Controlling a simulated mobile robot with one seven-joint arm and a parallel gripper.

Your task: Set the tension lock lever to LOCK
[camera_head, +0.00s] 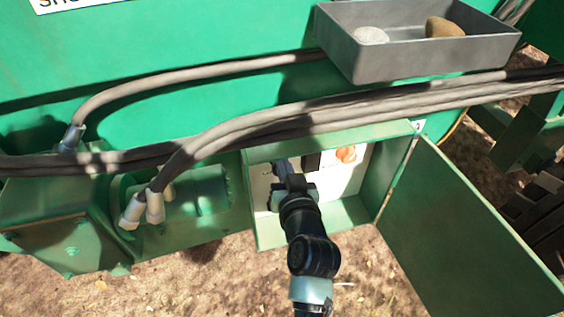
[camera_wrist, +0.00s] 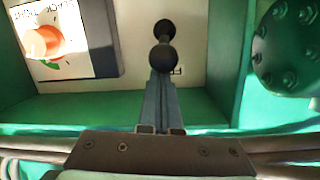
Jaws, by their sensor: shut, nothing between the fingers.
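The tension lock lever (camera_wrist: 163,55) shows in the wrist view as a black ball knob with a second, smaller black ball just beyond it. It stands in front of a pale panel inside an open green box. A label beside it is mostly hidden, so I cannot read the lever's setting. My gripper (camera_wrist: 161,80) is shut and empty, its fingertips right at the near ball; I cannot tell whether they touch it. In the head view my gripper (camera_head: 281,168) reaches into the box and hides most of the lever.
An orange knob (camera_head: 346,154) on a white plate sits right of my gripper in the head view; it also shows in the wrist view (camera_wrist: 42,42). The box door (camera_head: 455,235) hangs open at right. Grey hoses (camera_head: 300,118) and a grey tray (camera_head: 400,60) with stones are above the box.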

